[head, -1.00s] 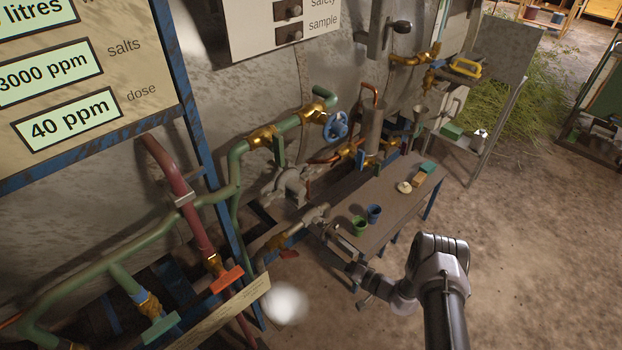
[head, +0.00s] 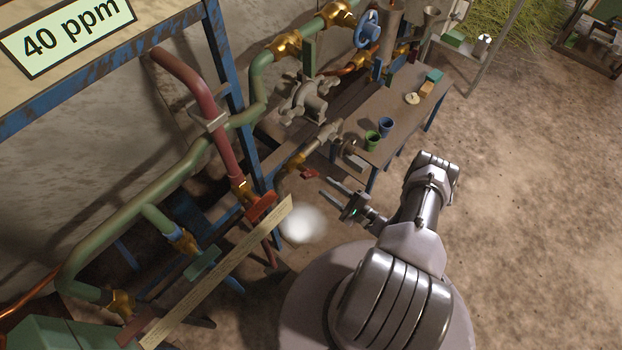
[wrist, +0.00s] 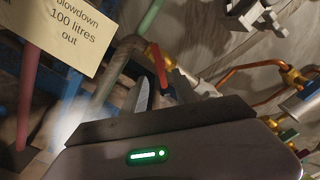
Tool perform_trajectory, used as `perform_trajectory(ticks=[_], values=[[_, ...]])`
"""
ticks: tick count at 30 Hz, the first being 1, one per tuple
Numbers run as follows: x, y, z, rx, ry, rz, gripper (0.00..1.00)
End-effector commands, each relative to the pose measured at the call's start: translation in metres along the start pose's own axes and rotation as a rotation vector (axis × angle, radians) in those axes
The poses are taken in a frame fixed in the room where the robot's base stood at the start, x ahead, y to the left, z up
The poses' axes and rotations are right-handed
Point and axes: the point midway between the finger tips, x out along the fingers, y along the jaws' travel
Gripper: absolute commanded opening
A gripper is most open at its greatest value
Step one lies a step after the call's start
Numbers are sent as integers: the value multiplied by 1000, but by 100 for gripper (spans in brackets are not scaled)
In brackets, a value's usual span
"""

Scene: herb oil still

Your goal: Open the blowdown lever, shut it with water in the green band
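A small red lever (head: 310,174) sits by a brass valve (head: 292,165) on a low pipe left of the bench. The red lever (wrist: 158,64) also shows in the wrist view, beyond the gap between my fingers. My gripper (head: 325,186) is open and empty, its fingers pointing at the lever from close by; I see no contact. Both fingers show apart in the wrist view (wrist: 160,85). A blowdown sign (wrist: 60,30) reads "100 litres out". A white puff (head: 303,225) hangs below the valve's bent pipe. I cannot make out a green band or water level.
Another, larger red handle (head: 262,207) is on the red pipe (head: 205,105). A teal handle (head: 202,264) and a long board (head: 220,268) lie left of my arm. The bench (head: 390,150) holds green and blue cups.

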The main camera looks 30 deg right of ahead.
Motion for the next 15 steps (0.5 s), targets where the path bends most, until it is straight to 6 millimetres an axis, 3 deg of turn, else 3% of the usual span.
perform_trajectory(ticks=[3,6,15], values=[[32,3,-1,-3,-4,4,34],[50,2,-1,-4,-3,2,34],[68,0,0,-2,0,0,34]])
